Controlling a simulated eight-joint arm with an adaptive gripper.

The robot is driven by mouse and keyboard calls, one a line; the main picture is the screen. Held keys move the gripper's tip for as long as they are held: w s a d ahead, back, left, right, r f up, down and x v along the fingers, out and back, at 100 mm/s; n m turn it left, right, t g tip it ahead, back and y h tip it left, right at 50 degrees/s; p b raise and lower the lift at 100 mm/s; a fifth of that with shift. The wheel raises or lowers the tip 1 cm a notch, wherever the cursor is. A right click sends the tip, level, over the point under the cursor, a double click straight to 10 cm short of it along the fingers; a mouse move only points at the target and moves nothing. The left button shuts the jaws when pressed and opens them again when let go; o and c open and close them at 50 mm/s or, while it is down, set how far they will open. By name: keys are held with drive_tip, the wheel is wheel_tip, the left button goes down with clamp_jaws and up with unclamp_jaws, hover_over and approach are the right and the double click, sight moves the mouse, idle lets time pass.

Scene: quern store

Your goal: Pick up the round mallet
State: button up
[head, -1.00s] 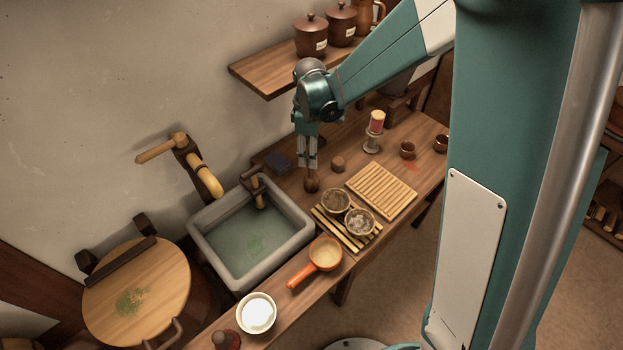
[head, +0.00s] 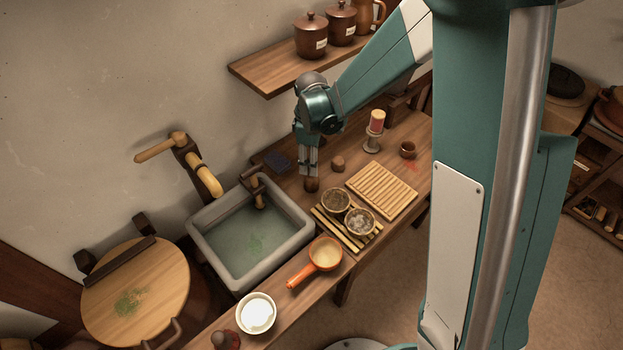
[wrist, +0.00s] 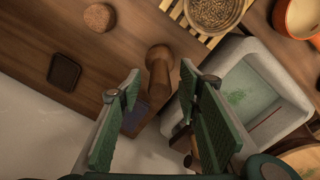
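In the wrist view, the green-padded fingers of my gripper (wrist: 161,74) are spread wide with a gap on each side of the mallet. I cannot tell how far the fingertips are above it.
A cork (head: 338,164) stands close to the right. The grey sink (head: 300,235) is to the left and a dark blue item (head: 278,161) behind.

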drive_tip(key=shift+f, duration=1.7)
clamp_jaws()
